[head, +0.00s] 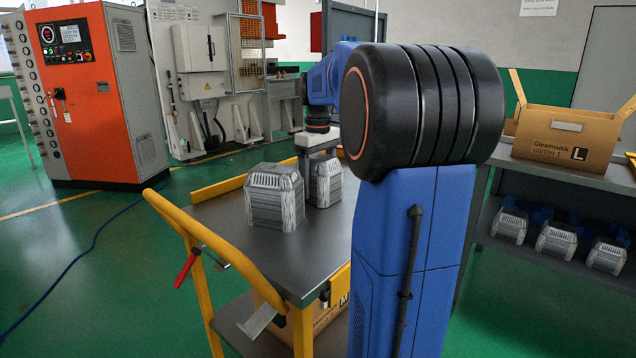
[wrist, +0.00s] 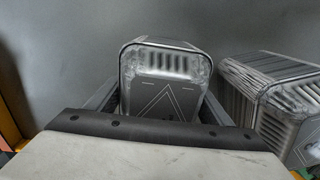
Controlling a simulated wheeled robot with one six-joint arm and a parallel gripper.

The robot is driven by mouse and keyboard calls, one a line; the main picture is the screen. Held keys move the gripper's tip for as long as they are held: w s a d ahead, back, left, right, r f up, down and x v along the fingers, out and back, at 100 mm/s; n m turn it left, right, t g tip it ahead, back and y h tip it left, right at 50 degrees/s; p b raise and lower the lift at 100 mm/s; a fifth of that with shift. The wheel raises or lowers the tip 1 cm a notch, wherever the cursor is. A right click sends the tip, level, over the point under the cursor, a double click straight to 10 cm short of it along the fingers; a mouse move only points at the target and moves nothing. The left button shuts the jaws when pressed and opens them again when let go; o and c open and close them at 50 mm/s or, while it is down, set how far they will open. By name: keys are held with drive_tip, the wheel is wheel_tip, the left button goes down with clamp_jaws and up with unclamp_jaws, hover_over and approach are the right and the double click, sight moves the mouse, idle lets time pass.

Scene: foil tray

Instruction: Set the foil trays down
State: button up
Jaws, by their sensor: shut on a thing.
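Two silvery ribbed foil trays stand on the grey top of a yellow-railed cart (head: 245,240). The nearer tray (head: 275,200) stands free on the cart top; it also shows at the right of the wrist view (wrist: 285,100). My gripper (head: 318,150) reaches down over the farther tray (head: 326,183) and is shut on it. In the wrist view the held tray (wrist: 165,62) sits upright between the two fingers (wrist: 160,100). Its base looks at or very near the cart top; I cannot tell whether it touches. My arm hides part of the cart's right side.
A cardboard carton (head: 560,135) marked L stands open on a bench at the right. Several more foil trays (head: 510,225) sit on the shelf below. An orange cabinet (head: 85,90) stands at the back left. The front of the cart top is clear.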

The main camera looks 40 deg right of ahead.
sight(319, 156)
drive_tip(key=shift+f, duration=0.15)
drive_tip(key=o, duration=1.2)
wheel_tip(319, 156, up, 12)
drive_tip(key=shift+r, duration=0.2)
drive_tip(key=shift+s, duration=0.1)
